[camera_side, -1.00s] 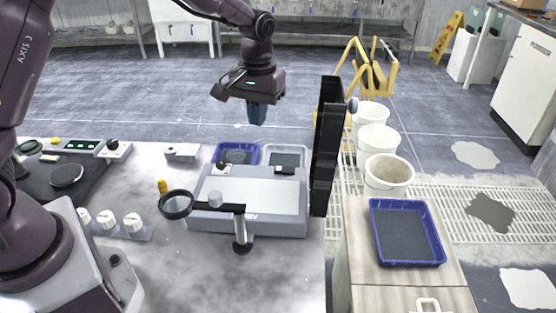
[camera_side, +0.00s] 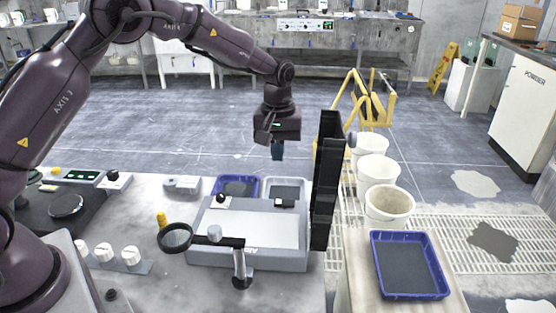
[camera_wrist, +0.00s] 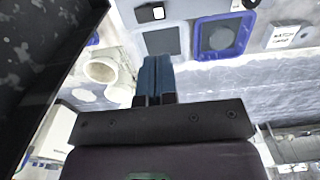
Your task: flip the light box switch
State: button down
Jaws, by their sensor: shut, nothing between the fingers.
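The light box (camera_side: 206,240) is a grey case with a pale, flat top panel on the bench. A small black switch-like part (camera_side: 283,203) sits at its back right edge, and a round black knob (camera_side: 221,199) at its back left. In the wrist view a black part with a white face (camera_wrist: 150,13) shows at the top; it looks like the same switch. My gripper (camera_side: 277,153) has blue fingers, shut and empty, pointing down. It appears above and behind the box's back right, clear of it. It also shows in the wrist view (camera_wrist: 155,78).
A tall black panel (camera_side: 326,185) stands at the box's right. A magnifier (camera_side: 176,237) on an arm reaches over the front left. A blue tray (camera_side: 235,179) and a pale tray (camera_side: 306,183) lie behind the box. White buckets (camera_side: 390,204) and another blue tray (camera_side: 409,295) are further right.

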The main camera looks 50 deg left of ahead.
aim_at(284, 202)
notch_tip(284, 202, down, 12)
jog(key=shift+r, duration=0.1)
dwell(0.5)
jog(key=shift+f, duration=0.2)
jog(key=shift+w+d+r, duration=0.3)
jog(key=shift+w+d, duration=0.2)
jog(key=shift+d, duration=0.05)
